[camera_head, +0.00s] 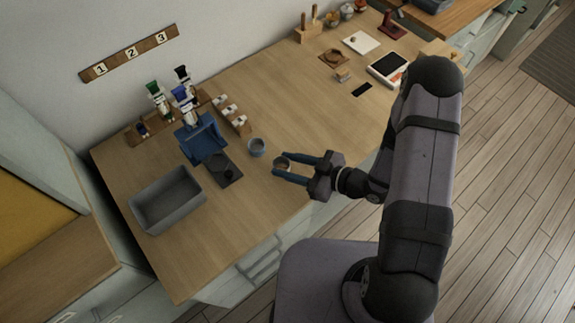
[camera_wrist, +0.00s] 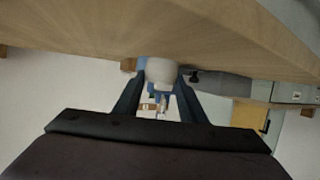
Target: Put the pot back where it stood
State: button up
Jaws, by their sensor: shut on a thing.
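My gripper (camera_head: 279,165) reaches in from the right over the front part of the wooden counter. Its two blue fingers are shut on a small round pot (camera_head: 282,161), with a dark brownish inside showing from above. In the wrist view the pot (camera_wrist: 160,72) shows as a pale rounded body between the fingertips (camera_wrist: 161,84). I cannot tell how high the pot is above the counter. A grey-blue cup (camera_head: 257,147) stands just left of and beyond the held pot, apart from it.
A dark square mat (camera_head: 214,180) with a dark round thing, a blue stand (camera_head: 203,141) and a grey bin (camera_head: 167,201) are to the left. A wooden rack (camera_head: 236,121) of small pale items stands behind the cup. A tablet-like device (camera_head: 388,69) lies far right. Bare counter surrounds the gripper.

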jog(key=shift+f, duration=0.45)
jog(key=shift+f, duration=0.1)
jog(key=shift+f, duration=0.15)
jog(key=o, duration=1.1)
jog(key=shift+r, duration=0.2)
jog(key=shift+d, duration=0.1)
jog(key=b+v, duration=0.2)
jog(key=v, duration=1)
